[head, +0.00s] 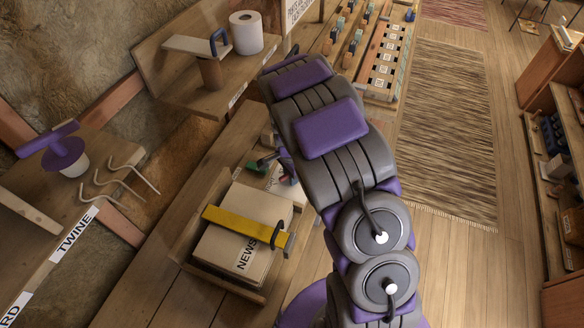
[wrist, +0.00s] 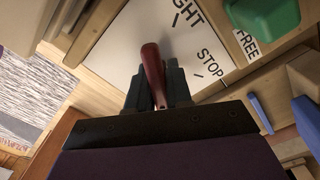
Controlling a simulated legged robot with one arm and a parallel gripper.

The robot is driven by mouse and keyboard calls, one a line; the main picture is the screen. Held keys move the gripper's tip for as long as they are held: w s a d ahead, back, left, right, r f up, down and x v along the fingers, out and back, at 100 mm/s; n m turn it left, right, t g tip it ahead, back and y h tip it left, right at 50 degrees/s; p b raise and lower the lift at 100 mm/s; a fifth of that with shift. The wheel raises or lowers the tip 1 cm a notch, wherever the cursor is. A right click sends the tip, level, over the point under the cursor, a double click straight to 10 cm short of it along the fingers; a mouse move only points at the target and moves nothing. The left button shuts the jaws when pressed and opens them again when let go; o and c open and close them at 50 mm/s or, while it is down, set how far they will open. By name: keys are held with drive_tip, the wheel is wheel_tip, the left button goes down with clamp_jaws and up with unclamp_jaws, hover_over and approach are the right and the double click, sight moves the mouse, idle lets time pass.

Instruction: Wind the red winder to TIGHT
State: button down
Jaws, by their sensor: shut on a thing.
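The red winder (wrist: 152,62) shows as a red handle in the wrist view, between the two dark fingers of my gripper (wrist: 156,88). My gripper is shut on this handle. Behind it is a white panel (wrist: 115,42) with black lettering. "GHT" shows at the top, the end of a word cut off by the frame, and "STOP" is at the right with tick marks. My gripper covers much of the panel, so I cannot tell which mark the winder points at. In the head view my arm hides my gripper and most of the panel.
A green block (wrist: 265,15) sits close right of the panel, near a "FREE" label (wrist: 246,43). In the head view, a wooden tray (head: 228,286) of newspapers under a yellow strap (head: 240,229) stands beside my arm. A shelf with a paper roll (head: 246,33) is above left.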

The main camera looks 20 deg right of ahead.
drive_tip(key=shift+w+m+p, duration=0.1)
drive_tip(key=shift+m+p, duration=0.8)
drive_tip(key=shift+r+m+p, duration=0.2)
drive_tip(key=shift+m+p, duration=0.2)
drive_tip(key=shift+p, duration=0.25)
drive_tip(key=shift+f+m+p, duration=0.1)
drive_tip(key=shift+m+p, duration=1.05)
drive_tip(key=shift+m, duration=0.05)
drive_tip(key=shift+p, duration=0.35)
drive_tip(key=shift+m, duration=0.4)
drive_tip(key=shift+w+m+p, duration=0.1)
drive_tip(key=shift+m+p, duration=0.3)
drive_tip(key=shift+p, duration=0.1)
drive_tip(key=shift+m+p, duration=0.75)
drive_tip(key=shift+m, duration=0.05)
